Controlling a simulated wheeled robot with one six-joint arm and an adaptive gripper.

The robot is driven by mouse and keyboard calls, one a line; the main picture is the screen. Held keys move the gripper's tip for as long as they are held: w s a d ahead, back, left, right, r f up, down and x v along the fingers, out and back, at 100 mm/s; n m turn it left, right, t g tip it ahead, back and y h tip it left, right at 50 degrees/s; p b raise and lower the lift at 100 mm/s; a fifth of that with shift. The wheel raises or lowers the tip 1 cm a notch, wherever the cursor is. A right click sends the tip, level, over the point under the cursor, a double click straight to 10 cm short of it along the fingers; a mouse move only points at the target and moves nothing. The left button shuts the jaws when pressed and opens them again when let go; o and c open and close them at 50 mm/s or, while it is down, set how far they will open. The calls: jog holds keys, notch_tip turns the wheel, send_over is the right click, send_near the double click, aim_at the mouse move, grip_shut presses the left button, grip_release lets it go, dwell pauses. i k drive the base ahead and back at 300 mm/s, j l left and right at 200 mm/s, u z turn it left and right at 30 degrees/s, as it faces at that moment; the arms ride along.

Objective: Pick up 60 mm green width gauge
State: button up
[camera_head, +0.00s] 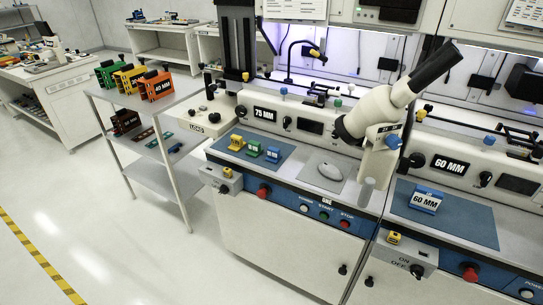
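A green width gauge (110,74) stands on the top shelf of the grey cart (183,97), left of a yellow gauge (130,77) and an orange gauge (157,84). The orange one reads 40 MM; the green one's label is too small to read. A smaller green block (253,149) sits on the blue mat of the 75 MM bonder, between a yellow block (237,142) and a blue block (273,155). A blue block marked 60 MM (426,200) lies on the mat of the right bonder. My gripper is not in view.
The cart's lower shelves hold dark red, brown, teal and blue pieces (126,121). The 75 MM bonder (290,236) stands close right of the cart. A white microscope (381,110) rises over the bonders. The floor (90,235) left of the cart is clear.

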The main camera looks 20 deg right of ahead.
aim_at(256, 150)
jog(key=i+j, duration=0.1)
jog(key=j, duration=0.25)
jog(key=i+j, duration=0.15)
jog(key=j, duration=0.25)
jog(key=i+j, duration=0.1)
jog(key=j, duration=0.25)
jog(key=i+j, duration=0.1)
jog(key=j, duration=0.3)
jog(key=i+j+u, duration=0.1)
jog(key=j, duration=0.25)
jog(key=i+j, duration=0.15)
jog(key=j, duration=0.25)
jog(key=i+j, duration=0.15)
jog(key=j, duration=0.2)
